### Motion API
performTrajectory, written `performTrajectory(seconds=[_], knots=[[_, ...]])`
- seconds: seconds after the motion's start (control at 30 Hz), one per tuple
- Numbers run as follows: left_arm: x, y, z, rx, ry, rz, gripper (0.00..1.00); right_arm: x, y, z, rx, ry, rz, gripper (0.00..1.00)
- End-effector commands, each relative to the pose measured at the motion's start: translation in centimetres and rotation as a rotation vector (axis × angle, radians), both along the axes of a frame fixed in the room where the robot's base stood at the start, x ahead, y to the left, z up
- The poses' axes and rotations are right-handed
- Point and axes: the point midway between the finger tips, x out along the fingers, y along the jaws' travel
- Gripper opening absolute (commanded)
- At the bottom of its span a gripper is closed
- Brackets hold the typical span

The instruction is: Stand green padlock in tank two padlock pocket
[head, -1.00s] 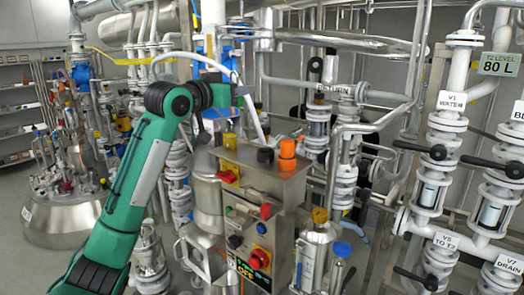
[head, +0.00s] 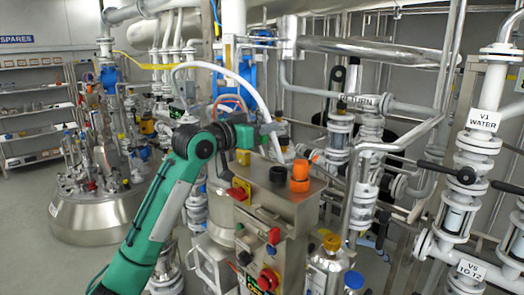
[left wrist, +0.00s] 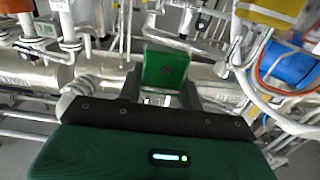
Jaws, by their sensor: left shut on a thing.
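The green padlock (left wrist: 164,70) shows in the left wrist view as a green block at the fingertips of my left gripper (left wrist: 166,94), which is shut on it. I cannot pick out the tank two padlock pocket in either view. My right gripper is not in view.
White pipes and valves (head: 468,185) crowd the right. A rounded steel tank (head: 95,222) stands left, with open floor near it.

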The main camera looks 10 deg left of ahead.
Motion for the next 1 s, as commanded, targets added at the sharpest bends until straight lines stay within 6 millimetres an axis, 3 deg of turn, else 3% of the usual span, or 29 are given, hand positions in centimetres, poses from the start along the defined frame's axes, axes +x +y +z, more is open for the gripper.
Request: performTrajectory(seconds=[0.2, 0.37, 0.6, 1.0], knots=[[0.0, 0.0, -3.2, -0.001, 0.002, 0.0, 0.16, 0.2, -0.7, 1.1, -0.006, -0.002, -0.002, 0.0], [0.0, 0.0, -4.2, -0.001, 0.001, 0.0, 0.16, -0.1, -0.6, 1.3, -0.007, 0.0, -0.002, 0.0], [0.0, 0.0, -7.0, 0.0, 0.002, -0.001, 0.16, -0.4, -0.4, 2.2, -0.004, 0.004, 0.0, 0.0], [0.0, 0.0, -7.9, -0.001, -0.001, 0.0, 0.16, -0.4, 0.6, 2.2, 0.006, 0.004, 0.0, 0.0]])
